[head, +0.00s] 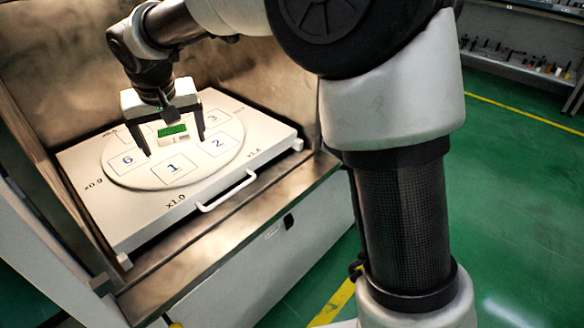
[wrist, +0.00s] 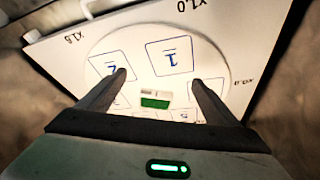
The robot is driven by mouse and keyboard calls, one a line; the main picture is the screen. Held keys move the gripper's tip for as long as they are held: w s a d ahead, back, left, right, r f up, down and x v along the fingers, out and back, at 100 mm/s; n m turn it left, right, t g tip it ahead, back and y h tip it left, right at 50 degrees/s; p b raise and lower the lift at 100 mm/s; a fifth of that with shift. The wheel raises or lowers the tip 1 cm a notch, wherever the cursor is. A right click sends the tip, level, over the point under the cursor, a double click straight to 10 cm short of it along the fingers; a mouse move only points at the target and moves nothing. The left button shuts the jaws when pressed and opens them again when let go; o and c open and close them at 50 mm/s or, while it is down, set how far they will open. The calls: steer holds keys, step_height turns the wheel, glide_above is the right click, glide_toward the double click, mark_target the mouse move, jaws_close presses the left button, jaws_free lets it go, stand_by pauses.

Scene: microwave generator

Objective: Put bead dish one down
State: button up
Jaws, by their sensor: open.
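Bead dish one appears to be the small white dish with green contents (head: 173,132) near the middle of the round numbered disc (head: 128,177). In the wrist view, the dish (wrist: 155,103) shows between my fingers, with a pale strip along one side. It appears to rest on the disc. My gripper (head: 176,146) is over the disc, its two dark fingers spread wide on either side of the dish. The wrist view also shows my gripper (wrist: 161,78) open, with clear gaps between the fingers and the dish.
The disc has numbered squares, including 1 (head: 174,167), 2 and 6, which look empty. It lies on a white tray (head: 110,218) with a front handle (head: 226,191). Metal chamber walls (head: 240,60) enclose the back and left. The tray's front is clear.

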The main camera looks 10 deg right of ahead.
steer(key=s+d+r+m+h, duration=0.1)
steer(key=s+d+r, duration=0.3)
steer(key=d, duration=0.5)
steer(key=s+d+r+h, duration=0.1)
steer(key=s+d+r, duration=0.2)
steer(key=s+d, duration=0.45)
steer(key=s+d+f+m+t, duration=0.1)
steer(key=s+d+f, duration=0.2)
steer(key=s+d, duration=0.9)
steer(key=shift+s+m+y, duration=0.4)
steer(key=shift+s, duration=0.85)
steer(key=shift+d+f, duration=0.1)
